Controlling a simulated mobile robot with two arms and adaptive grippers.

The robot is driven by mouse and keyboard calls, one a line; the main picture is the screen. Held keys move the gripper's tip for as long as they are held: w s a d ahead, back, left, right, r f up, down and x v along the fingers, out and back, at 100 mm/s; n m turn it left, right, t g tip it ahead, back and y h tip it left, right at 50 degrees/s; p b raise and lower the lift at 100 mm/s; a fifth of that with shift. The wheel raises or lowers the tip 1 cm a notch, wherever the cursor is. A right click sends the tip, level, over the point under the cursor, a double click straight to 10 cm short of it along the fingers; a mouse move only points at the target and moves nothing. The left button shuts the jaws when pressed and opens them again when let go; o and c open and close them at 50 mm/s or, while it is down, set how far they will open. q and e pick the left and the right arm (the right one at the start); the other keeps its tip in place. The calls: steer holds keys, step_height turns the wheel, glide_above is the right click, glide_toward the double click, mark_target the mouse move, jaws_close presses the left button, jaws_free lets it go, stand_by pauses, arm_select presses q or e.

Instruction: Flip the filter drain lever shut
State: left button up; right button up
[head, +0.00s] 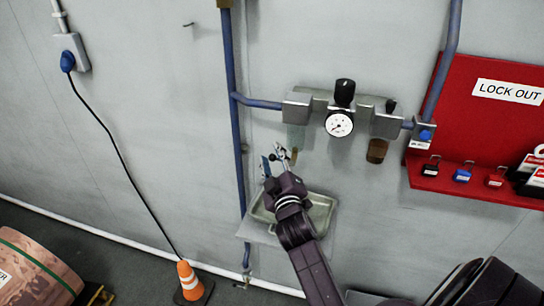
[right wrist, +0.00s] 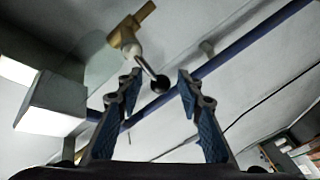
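The filter's clear bowl (head: 296,137) hangs under a grey block on the wall pipe, with a small brass drain valve (head: 294,157) below it. In the right wrist view, the brass valve (right wrist: 128,36) carries a thin lever (right wrist: 148,66) that ends in a black ball (right wrist: 159,85). My right gripper (head: 274,159) is open just left of and below the drain. In the right wrist view, the black ball shows between the two fingertips (right wrist: 160,76); contact is not visible, and I cannot tell the depth. My left gripper is not in view.
A pressure gauge (head: 339,124) and a second, brown bowl (head: 376,151) are to the right. A metal tray (head: 322,216) sits below the gripper. A blue vertical pipe (head: 236,150) runs close on the left. A red lockout board (head: 480,135) hangs at the right.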

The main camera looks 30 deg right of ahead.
jaws_close()
steer(key=shift+n+p, duration=0.5)
steer(key=shift+p, duration=0.7)
steer(key=shift+f+n+g+p, duration=0.4)
steer(key=shift+p, duration=0.15)
steer(key=shift+f, duration=0.2)
jaws_free()
steer(key=v, duration=1.2)
steer(key=shift+r, duration=0.1)
